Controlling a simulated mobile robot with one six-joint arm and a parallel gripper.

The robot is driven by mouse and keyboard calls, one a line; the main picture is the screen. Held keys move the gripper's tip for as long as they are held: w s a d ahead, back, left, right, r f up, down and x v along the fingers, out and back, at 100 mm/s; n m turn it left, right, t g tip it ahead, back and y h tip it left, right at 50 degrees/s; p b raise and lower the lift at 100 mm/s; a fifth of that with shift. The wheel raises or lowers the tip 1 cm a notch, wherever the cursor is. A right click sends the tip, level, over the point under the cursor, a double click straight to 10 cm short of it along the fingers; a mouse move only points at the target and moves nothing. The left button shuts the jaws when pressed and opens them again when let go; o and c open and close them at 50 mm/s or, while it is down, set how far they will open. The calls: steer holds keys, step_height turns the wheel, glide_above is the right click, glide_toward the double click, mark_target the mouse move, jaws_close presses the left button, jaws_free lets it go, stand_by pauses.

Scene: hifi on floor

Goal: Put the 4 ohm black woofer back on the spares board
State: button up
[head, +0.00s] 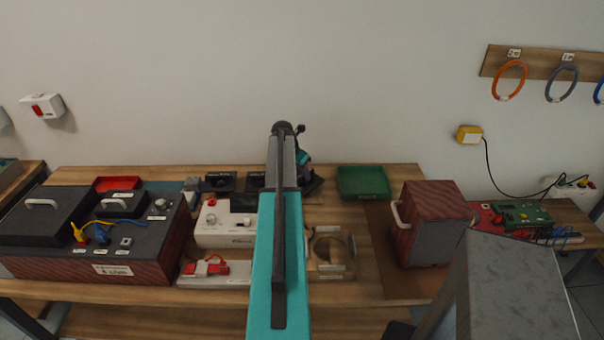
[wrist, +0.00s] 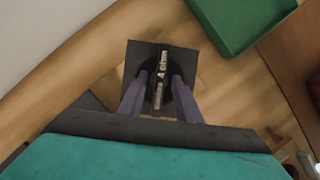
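The black woofer (wrist: 134,60) lies under my gripper (wrist: 160,82) in the wrist view. It has a dark square plate and a bar with white "4 ohm" lettering. My two fingers stand on either side of its raised middle. I cannot tell whether they press on it, or whether the plate rests on something. In the head view my gripper (head: 303,160) is over the back of the table, partly hidden by my arm, with a dark square plate (head: 314,184) below. Other black square speaker units (head: 218,182) stand in a row to the left; my arm hides part of this row.
A green tray (head: 363,182) is just right of my gripper; it also shows in the wrist view (wrist: 238,22). A wood-sided speaker cabinet (head: 432,225) stands farther right. A white device (head: 222,228) and a brown fixture (head: 331,253) are in front. The wall is close behind.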

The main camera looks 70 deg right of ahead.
steer(key=shift+r, duration=0.15)
steer(key=b+v, duration=0.2)
steer(key=v, duration=1)
steer(key=shift+b, duration=0.35)
stand_by(0.4)
